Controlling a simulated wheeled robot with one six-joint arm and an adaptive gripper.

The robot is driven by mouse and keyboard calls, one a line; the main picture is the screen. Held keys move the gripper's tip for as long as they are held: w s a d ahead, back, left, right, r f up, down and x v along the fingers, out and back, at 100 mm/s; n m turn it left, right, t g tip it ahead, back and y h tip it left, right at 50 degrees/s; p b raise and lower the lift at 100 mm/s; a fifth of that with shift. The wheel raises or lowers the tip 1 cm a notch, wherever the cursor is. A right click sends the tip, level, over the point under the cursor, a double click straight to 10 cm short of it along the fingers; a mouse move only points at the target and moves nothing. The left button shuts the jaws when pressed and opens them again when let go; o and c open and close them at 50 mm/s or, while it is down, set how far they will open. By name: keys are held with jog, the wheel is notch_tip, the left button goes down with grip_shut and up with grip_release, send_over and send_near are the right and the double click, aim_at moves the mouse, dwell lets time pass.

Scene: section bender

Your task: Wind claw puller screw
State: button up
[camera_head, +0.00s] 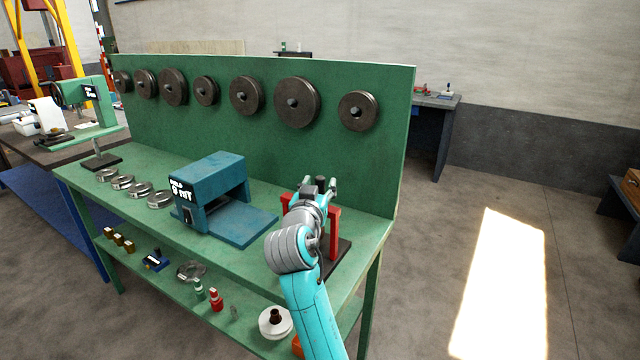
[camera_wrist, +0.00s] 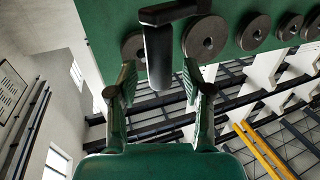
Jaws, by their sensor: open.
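The red-framed claw puller (camera_head: 335,228) stands on a dark base plate (camera_head: 338,262) at the right end of the green bench; my arm hides much of it. My gripper (camera_head: 319,186) is above the red frame, its two fingers apart. A dark upright piece shows between the fingertips in the body view. In the wrist view, a dark cylinder with a crossbar (camera_wrist: 158,58), seemingly the screw and its handle, lies beyond the open fingers of my gripper (camera_wrist: 162,88). No contact shows there. I cannot tell whether the fingers straddle it.
A blue press-like machine (camera_head: 212,190) stands left of the puller, with several metal rings (camera_head: 140,190) beyond it. The green back panel (camera_head: 385,165) carries several dark discs (camera_head: 297,102) behind my gripper. Small parts sit on the lower shelf (camera_head: 185,292). The floor at right is clear.

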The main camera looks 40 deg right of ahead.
jog(key=shift+w+d, duration=0.45)
jog(key=shift+d, duration=0.15)
grip_shut()
jog(key=shift+d+n+t+y, duration=0.15)
jog(key=shift+n+t+y, duration=0.25)
jog(key=shift+t, duration=0.1)
